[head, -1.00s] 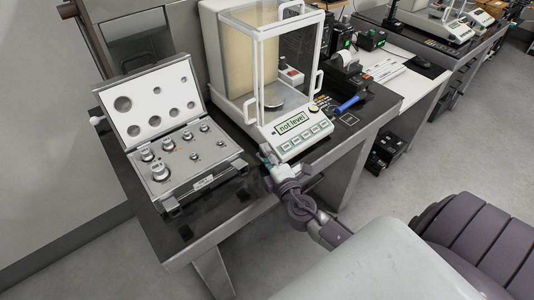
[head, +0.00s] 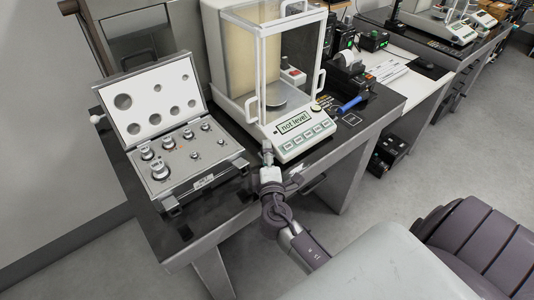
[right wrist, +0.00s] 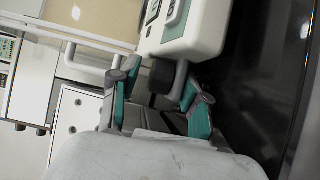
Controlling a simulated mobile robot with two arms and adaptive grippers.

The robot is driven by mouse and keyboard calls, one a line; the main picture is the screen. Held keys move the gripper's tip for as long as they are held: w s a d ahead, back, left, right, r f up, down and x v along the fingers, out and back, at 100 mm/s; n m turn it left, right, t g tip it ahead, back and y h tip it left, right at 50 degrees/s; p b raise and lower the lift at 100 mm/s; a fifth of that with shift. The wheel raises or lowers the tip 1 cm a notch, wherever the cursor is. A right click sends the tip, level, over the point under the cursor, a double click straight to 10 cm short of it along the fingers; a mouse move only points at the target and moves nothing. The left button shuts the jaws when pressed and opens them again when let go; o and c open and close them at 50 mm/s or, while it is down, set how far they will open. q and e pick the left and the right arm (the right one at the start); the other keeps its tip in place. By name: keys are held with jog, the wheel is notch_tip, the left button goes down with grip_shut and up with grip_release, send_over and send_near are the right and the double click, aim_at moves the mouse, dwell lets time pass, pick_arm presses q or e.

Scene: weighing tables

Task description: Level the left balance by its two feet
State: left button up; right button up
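The left balance (head: 252,115) is a white weighing machine with a glass draft shield on the dark table. Its display (head: 293,125) reads "not level". My right gripper (head: 267,152) is at the front left corner of the balance, low by its base. In the right wrist view, the two teal-padded fingers of my right gripper (right wrist: 160,90) are apart. A black round foot (right wrist: 161,75) under the balance's corner lies between them, with gaps showing, so it does not look gripped. The other foot is not clearly visible. My left gripper is not in view.
An open case of weights (head: 185,165) stands left of the balance, close to my right gripper. A blue-handled tool (head: 349,104) and a dark printer (head: 350,78) are to the balance's right. The table's front edge (head: 235,212) runs below my arm.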

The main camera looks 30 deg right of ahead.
jog(key=v, duration=1.2)
dwell(0.4)
